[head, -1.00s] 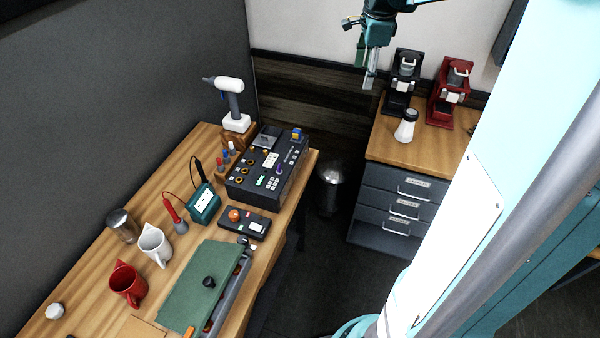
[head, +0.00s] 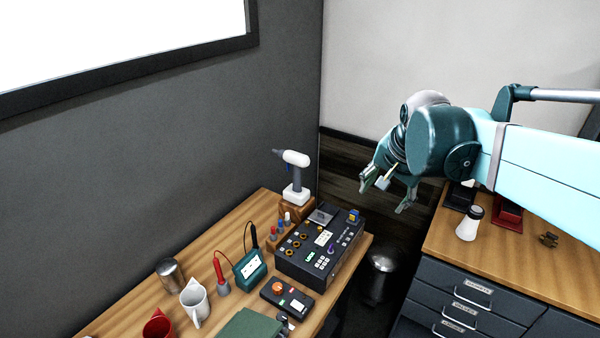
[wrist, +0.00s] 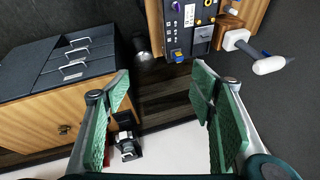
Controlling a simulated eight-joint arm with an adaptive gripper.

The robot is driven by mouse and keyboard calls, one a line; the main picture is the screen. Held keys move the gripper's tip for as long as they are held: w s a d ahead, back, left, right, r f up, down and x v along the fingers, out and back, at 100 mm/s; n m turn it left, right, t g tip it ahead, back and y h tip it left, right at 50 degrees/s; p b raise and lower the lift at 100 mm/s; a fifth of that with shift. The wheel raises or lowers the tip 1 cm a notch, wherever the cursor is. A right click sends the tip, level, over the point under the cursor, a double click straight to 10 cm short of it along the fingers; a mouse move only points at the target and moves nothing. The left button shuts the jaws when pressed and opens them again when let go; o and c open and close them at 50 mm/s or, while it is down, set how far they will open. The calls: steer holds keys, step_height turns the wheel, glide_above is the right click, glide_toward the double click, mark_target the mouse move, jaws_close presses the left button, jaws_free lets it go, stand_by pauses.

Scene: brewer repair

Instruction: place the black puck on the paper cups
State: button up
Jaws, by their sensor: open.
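My gripper (head: 386,197) is open and empty, held in the air in front of the back wall between the two work surfaces. In the wrist view its two green-padded fingers (wrist: 160,88) stand wide apart with nothing between them. I cannot pick out a black puck or any paper cups in the head view or the wrist view. My arm hides part of the counter at the right.
The left bench holds a black control box (head: 318,246), drill (head: 294,176), teal meter (head: 250,269), metal tumbler (head: 171,275) and white mug (head: 194,299). The right counter (head: 441,243) holds a white shaker (head: 469,225) and red brewer (head: 507,213). A bin (head: 379,278) stands between them.

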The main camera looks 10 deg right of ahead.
steer(key=s+a+f+n+t, duration=0.1)
steer(key=s+a+f+n, duration=0.2)
steer(key=s+a+n, duration=0.2)
steer(key=s+a+f+n+t+y, duration=0.1)
steer(key=s+a+f+n, duration=0.3)
steer(key=s+a, duration=0.3)
steer(key=shift+s+a+n, duration=0.35)
steer(key=shift+s+n, duration=0.45)
steer(key=shift+n, duration=0.1)
